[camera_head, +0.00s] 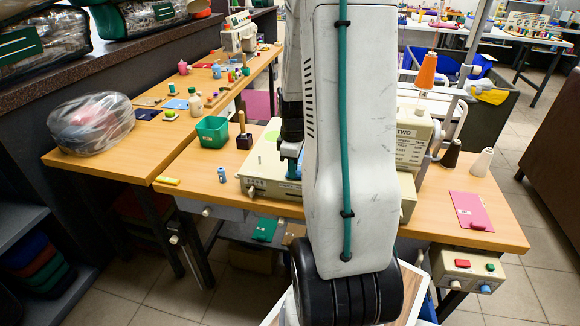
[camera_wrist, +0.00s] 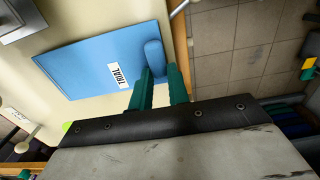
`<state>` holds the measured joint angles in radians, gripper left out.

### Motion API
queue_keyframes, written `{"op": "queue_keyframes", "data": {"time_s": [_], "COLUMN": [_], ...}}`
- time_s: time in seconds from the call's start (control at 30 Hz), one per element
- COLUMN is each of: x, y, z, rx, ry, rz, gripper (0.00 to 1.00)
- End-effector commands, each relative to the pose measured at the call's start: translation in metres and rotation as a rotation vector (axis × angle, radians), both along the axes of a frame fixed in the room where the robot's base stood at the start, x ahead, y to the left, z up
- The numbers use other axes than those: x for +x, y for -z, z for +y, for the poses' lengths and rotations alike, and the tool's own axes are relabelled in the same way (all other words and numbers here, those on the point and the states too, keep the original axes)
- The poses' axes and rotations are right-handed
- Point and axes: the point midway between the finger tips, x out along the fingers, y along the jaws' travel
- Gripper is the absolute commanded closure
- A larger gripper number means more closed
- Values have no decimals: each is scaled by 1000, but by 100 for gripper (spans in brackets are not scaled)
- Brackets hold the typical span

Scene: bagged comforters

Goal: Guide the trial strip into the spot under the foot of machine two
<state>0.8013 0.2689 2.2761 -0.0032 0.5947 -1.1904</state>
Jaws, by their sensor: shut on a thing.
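The trial strip (camera_wrist: 95,60) is a flat blue piece with a white TRIAL label and a raised rounded blue grip (camera_wrist: 154,55) at its right end. My gripper (camera_wrist: 158,80), with green fingers, is shut on that grip. The strip lies over the cream bed of machine two in the wrist view; whether it touches the bed is unclear. In the head view, machine two (camera_head: 418,135) bears a TWO label, and its cream bed (camera_head: 258,180) shows left of my arm. My arm hides the middle of the machine and its foot there.
A grey metal part (camera_wrist: 14,18) lies beyond the strip's upper left corner in the wrist view. On the table stand a green bin (camera_head: 212,131), a small blue bottle (camera_head: 221,174) and thread cones (camera_head: 481,162). A pink sheet (camera_head: 470,211) lies at the right.

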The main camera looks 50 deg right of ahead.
Motion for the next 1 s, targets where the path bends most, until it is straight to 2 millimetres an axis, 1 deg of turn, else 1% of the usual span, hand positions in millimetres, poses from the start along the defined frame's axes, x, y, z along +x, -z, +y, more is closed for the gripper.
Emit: {"op": "queue_keyframes", "data": {"time_s": [0.7,1.0], "x": [-33,-36], "y": [2,2], "z": [-13,-14], "rx": [1,1], "ry": [0,-1], "rz": [0,0], "gripper": [100,100]}}
